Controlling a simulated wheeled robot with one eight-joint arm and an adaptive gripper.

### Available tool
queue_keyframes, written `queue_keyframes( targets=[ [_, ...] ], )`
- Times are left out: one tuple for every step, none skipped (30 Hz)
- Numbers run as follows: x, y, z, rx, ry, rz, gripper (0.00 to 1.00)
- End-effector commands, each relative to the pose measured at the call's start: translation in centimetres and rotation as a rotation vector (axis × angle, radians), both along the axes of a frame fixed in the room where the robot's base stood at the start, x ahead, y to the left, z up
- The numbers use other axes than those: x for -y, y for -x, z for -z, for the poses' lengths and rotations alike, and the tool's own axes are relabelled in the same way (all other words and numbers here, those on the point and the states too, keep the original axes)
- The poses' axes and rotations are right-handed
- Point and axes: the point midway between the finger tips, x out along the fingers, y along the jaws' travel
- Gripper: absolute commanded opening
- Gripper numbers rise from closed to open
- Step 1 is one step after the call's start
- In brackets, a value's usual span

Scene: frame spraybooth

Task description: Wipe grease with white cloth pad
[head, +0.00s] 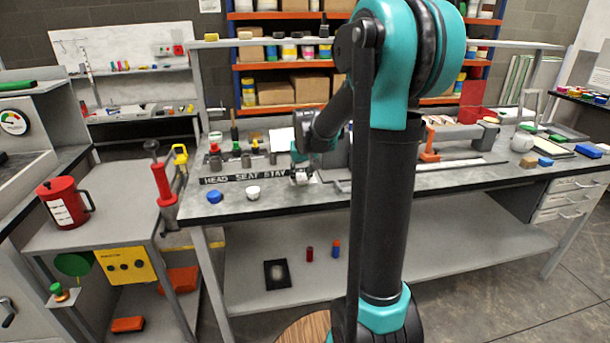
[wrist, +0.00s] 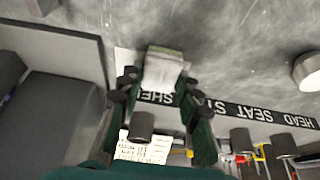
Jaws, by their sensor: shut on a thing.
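My gripper (wrist: 160,82) is shut on the white cloth pad (wrist: 163,66), a pale block with a greyish-green edge between its fingers in the wrist view. The pad is just over or on the grey bench top; I cannot tell whether it touches. A pale flat patch shows beside and behind the pad. In the head view my gripper (head: 301,174) is low over the bench near the right end of the lettered strip (head: 246,177), and the pad is hard to make out there. I cannot make out any grease; the pad and fingers hide part of the surface.
A white round pot (head: 253,192) and a blue cap (head: 214,196) stand near the bench's front edge. Several small bottles and stampers stand behind the strip. A grey box-like thing (wrist: 62,85) is close at the wrist view's left. Open bench top (wrist: 235,45) shows at upper right.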

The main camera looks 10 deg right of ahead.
Motion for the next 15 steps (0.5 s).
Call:
queue_keyframes(
  targets=[
    [-0.4,0.0,0.1,0.0,0.0,-0.002,0.06],
    [-0.6,0.0,0.1,0.0,0.0,-0.002,0.06],
    [-0.8,0.0,0.1,-0.001,-0.001,-0.001,0.06],
    [-1.0,0.0,0.1,-0.001,-0.001,-0.001,0.06],
    [-1.2,0.0,0.1,-0.001,-0.001,-0.001,0.06],
    [-1.5,0.0,0.2,-0.001,0.0,-0.002,0.06],
    [-1.7,0.0,0.2,-0.001,0.0,-0.002,0.06],
    [-1.8,0.0,0.2,-0.001,0.0,-0.002,0.06],
    [-1.9,0.0,0.2,-0.001,0.0,-0.002,0.06],
    [-2.0,0.1,0.2,-0.001,-0.001,-0.001,0.07],
    [-2.0,0.1,0.3,-0.001,-0.001,-0.001,0.06],
    [-1.9,0.1,0.3,-0.002,-0.001,0.0,0.06],
    [-1.9,0.1,0.3,-0.002,-0.001,0.0,0.06],
    [-1.8,0.1,0.2,-0.002,-0.001,0.0,0.06],
    [-1.6,0.1,0.2,-0.002,-0.001,0.0,0.06]
  ],
)
